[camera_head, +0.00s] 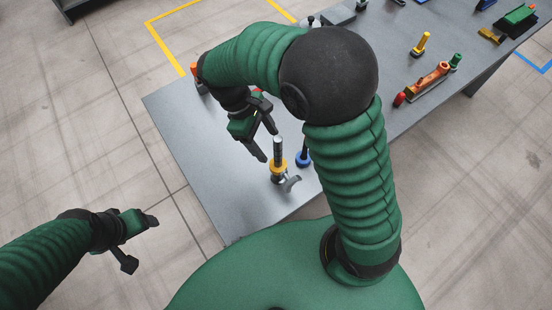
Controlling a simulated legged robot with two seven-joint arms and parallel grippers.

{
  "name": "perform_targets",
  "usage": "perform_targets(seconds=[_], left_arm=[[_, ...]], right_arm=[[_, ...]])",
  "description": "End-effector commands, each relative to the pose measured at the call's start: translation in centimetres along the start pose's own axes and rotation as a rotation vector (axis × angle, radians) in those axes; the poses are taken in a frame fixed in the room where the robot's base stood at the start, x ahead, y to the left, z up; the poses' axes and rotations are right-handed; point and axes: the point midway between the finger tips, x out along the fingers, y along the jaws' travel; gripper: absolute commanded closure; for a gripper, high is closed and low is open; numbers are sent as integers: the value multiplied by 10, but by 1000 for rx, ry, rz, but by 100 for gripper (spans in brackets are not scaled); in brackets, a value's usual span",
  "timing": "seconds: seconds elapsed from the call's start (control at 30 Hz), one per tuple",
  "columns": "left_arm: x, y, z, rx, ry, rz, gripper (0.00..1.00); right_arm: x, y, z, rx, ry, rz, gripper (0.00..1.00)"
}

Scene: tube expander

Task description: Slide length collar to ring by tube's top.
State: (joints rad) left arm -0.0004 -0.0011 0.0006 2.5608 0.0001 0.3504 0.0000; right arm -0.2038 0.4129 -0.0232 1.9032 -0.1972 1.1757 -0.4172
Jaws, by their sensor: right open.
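A dark upright tube (278,147) with a pale band near its top stands on the grey table. A yellow collar (278,168) sits around its lower part, just above a grey lever-like base piece (291,184). I take the yellow part as the length collar; a separate ring at the tube's top is too small to make out. My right gripper (269,144) is open, pointing down, its fingers just left of the tube's upper part; I cannot tell whether they touch it. My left gripper (143,243) is open and empty, off the table's left side.
A blue-based dark post (303,158) stands just right of the tube, partly hidden by my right arm. A red-and-orange tool (428,85) and a yellow piece (421,45) lie farther right. The grey table (200,155) is bare left of the tube.

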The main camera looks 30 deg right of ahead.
Motion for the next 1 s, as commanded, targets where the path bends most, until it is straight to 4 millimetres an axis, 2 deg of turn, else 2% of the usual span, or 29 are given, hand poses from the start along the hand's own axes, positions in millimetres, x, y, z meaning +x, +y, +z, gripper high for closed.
perform_targets(seconds=[0.03,0.2,0.4,0.53,0.77,1.0], left_arm=[[0,0,0,0,0,0,29],[-1,0,0,-1,0,0,29],[-1,0,-1,-1,0,0,29],[-1,0,-1,-1,0,0,29],[-1,0,0,-1,0,0,29],[-1,0,-1,-1,0,0,29]], right_arm=[[14,-2,-2,-1,-7,-2,33],[57,-4,-4,-2,-9,0,33],[96,-2,-2,-1,-3,1,33],[106,-1,-1,0,0,0,33],[108,0,-3,0,0,0,33],[106,-2,-3,0,-1,3,62]])
